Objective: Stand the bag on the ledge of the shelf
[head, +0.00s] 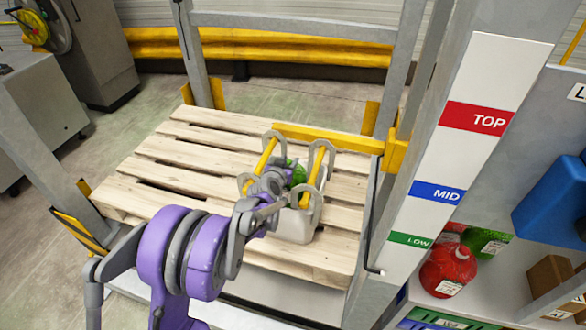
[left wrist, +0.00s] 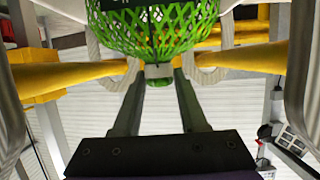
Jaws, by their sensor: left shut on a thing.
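My left gripper (head: 276,181) is over the wooden pallet, between two yellow bars held in grey loops. It is shut on the neck of a green net bag (head: 299,174). In the left wrist view the bag's green mesh (left wrist: 150,25) fills the top, and both fingers (left wrist: 158,75) pinch a pale piece at its neck. My gripper and arm hide part of the bag in the head view. The shelf (head: 520,275) is at the right, beside a white post marked TOP, MID and LOW. My right gripper is not in view.
A pale box (head: 296,225) stands under the yellow bars (head: 312,172) on the pallet (head: 170,175). A grey upright with a yellow bracket (head: 396,150) stands between pallet and shelf. A red bag (head: 447,272), another green bag (head: 490,242) and a blue bin (head: 555,205) are at the shelf.

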